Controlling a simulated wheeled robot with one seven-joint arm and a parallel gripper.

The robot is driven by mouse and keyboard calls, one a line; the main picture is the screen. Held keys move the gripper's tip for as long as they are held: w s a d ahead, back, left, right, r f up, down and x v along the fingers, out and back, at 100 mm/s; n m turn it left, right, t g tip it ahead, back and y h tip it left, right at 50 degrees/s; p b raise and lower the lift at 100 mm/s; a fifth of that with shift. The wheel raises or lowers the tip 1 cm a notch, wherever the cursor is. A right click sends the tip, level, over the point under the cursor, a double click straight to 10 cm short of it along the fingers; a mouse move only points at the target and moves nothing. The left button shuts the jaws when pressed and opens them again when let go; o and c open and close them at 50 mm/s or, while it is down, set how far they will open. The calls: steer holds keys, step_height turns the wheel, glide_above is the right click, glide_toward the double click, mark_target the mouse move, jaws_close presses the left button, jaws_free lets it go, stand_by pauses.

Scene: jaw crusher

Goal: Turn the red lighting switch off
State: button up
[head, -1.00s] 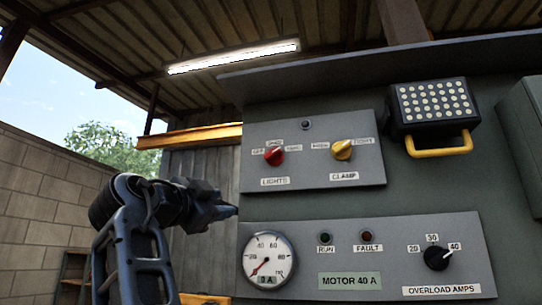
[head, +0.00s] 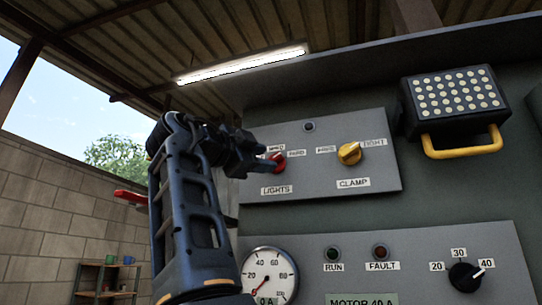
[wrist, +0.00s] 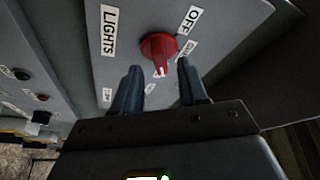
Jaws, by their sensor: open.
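The red lighting switch (head: 277,162) is a rotary knob on a grey panel (head: 225,190) above a LIGHTS label. It also shows in the wrist view (wrist: 158,46), with an OFF label beside it at upper right. Its white pointer mark faces down the picture there, between the fingers and away from OFF. My gripper (head: 262,160) is in front of the switch at its left in the head view. In the wrist view my gripper (wrist: 160,82) is open, its fingertips just short of the knob on either side. Contact cannot be told. My gripper hides the OFF label in the head view.
A yellow CLAMP knob (head: 349,153) sits right of the switch on the same panel. A lamp box with a yellow handle (head: 462,145) juts out farther right. The gauge (head: 268,277) and the overload knob (head: 465,275) are below. The ceiling tube light (head: 243,63) is lit.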

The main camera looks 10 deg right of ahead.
steer(key=shift+p+x, duration=0.4)
steer(key=shift+x, duration=1.3)
jaws_close()
